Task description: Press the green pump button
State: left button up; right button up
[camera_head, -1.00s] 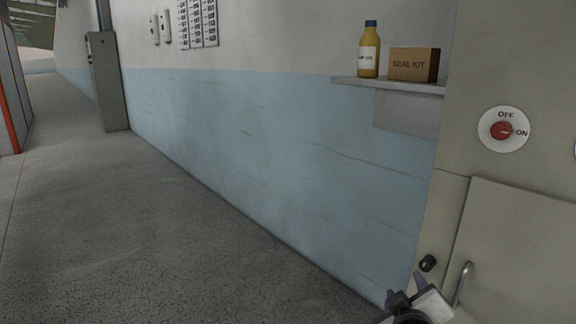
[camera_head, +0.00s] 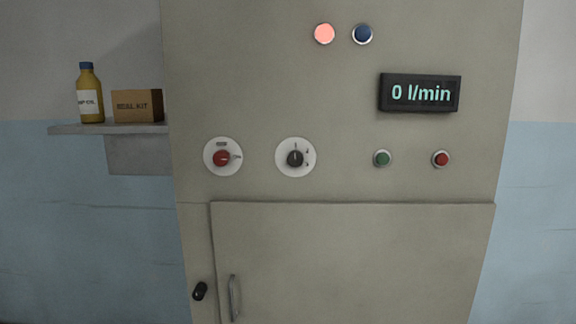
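The green button (camera_head: 382,158) sits on the front of a beige cabinet (camera_head: 345,215), in the right half of the panel. A red button (camera_head: 441,159) is to its right at the same height. Above them a dark display (camera_head: 420,93) reads "0 l/min". Neither of my grippers is in view now. Nothing covers the green button.
A red OFF/ON switch (camera_head: 221,158) and a black dial (camera_head: 295,158) are left of the green button. A lit pink lamp (camera_head: 324,34) and a blue lamp (camera_head: 362,34) are above. A shelf (camera_head: 75,129) juts out at left, holding a bottle (camera_head: 89,95) and a box (camera_head: 138,105).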

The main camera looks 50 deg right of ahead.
aim_at(383, 158)
jog(key=z, duration=1.95)
